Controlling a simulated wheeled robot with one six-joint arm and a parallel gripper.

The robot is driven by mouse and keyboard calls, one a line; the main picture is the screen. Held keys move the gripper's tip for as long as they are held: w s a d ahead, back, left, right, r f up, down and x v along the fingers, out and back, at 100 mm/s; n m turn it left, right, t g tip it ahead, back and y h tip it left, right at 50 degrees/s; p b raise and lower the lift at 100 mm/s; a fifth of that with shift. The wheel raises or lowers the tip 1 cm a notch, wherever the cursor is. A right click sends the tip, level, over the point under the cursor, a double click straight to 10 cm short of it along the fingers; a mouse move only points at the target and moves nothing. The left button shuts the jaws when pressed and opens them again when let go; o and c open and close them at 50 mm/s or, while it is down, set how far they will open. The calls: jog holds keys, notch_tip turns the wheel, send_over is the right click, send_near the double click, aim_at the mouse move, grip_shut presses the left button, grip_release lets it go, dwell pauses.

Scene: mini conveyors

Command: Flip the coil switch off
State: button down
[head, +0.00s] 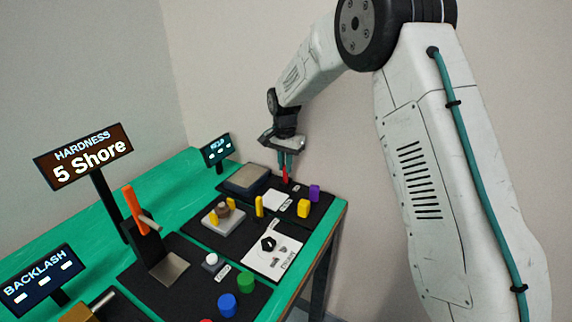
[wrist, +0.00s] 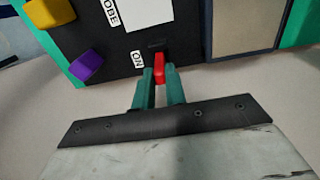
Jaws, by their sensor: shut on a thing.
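A small red switch lever (wrist: 160,70) stands on a black panel (wrist: 100,42) beside a label that seems to read "ON". In the head view the red lever (head: 285,174) is at the back right edge of the panel. My gripper (wrist: 159,76) has its two green fingers closed on either side of the lever. In the head view my gripper (head: 287,160) reaches down to it from above. The fingers hide part of the lever. I cannot read a coil label or tell the lever's on or off position.
A purple block (head: 314,192) and a yellow block (head: 304,208) stand near the lever. A white plate (head: 277,201) and a grey-topped box (head: 243,180) are on its other side. A "HARDNESS 5 Shore" sign (head: 91,158) stands at the left of the green table (head: 75,228).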

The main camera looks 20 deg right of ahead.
aim_at(284, 166)
jog(key=shift+a, duration=0.1)
jog(key=c, duration=1.7)
grip_release()
jog(key=shift+r, duration=0.45)
notch_tip(284, 166, up, 7)
jog(key=shift+a+f, duration=0.1)
